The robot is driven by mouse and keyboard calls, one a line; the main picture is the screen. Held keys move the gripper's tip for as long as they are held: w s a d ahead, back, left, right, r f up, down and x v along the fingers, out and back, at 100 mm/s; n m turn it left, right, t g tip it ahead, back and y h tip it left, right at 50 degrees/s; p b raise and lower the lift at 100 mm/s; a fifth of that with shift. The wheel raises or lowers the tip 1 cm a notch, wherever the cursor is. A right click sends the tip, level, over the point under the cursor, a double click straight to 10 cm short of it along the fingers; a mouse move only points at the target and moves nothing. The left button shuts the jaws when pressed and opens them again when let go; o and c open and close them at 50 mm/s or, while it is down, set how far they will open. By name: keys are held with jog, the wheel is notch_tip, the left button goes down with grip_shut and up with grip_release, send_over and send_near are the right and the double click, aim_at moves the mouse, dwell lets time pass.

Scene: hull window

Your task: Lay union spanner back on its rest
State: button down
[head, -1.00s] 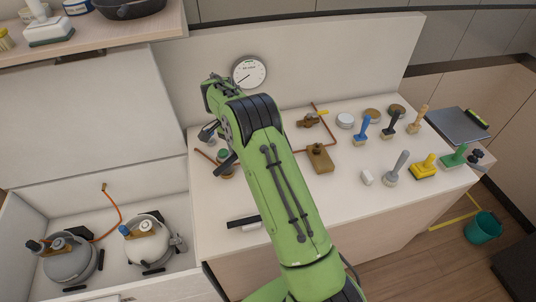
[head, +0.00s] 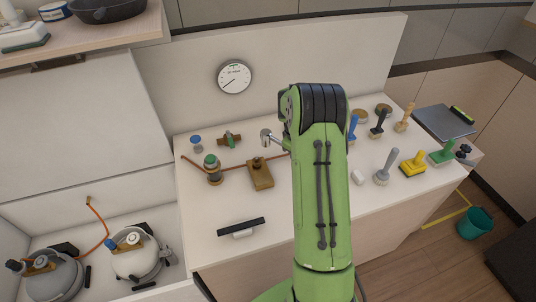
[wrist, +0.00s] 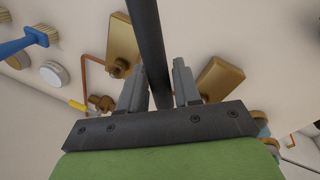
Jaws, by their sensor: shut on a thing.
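In the wrist view my gripper (wrist: 157,78) is shut on a long dark bar, which I take to be the handle of the union spanner (wrist: 147,35). The bar runs between the fingers and out of the top of the picture. In the head view my forearm hides the gripper and most of the tool. A grey metal end (head: 267,136) shows just left of the arm, perhaps the spanner's head. A black bar on a white block (head: 241,228) lies near the counter's front edge, clear of my arm. It may be the rest; I cannot tell.
A brass block (head: 260,175), a green-topped valve (head: 213,170) and copper pipe stand left of my arm. The counter's front left is mostly clear.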

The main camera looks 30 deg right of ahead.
jog(key=s+d+f+n+t+y+b, duration=0.1)
jog(key=s+d+f+n, duration=0.1)
jog(key=s+d+n, duration=0.7)
jog(key=d+n, duration=0.1)
jog(key=n, duration=0.1)
jog(key=shift+s+d+n+t+y, duration=0.2)
jog(key=shift+s+n+t+y, duration=0.1)
jog(key=shift+s+t, duration=0.1)
jog(key=shift+f+b, duration=0.15)
jog(key=shift+b, duration=0.35)
jog(key=b+x, duration=0.1)
jog(key=x, duration=0.1)
jog(key=b+x, duration=0.2)
jog(key=s+b+x, duration=0.1)
jog(key=b+x, duration=0.1)
jog(key=shift+a, duration=0.15)
jog(key=shift+b+x, duration=1)
jog(key=shift+b, duration=0.1)
jog(key=c, duration=0.7)
grip_release()
jog(key=shift+s+a, duration=0.1)
jog(key=shift+s, duration=0.15)
jog(key=shift+p+v, duration=2.15)
jog(key=shift+v, duration=1.85)
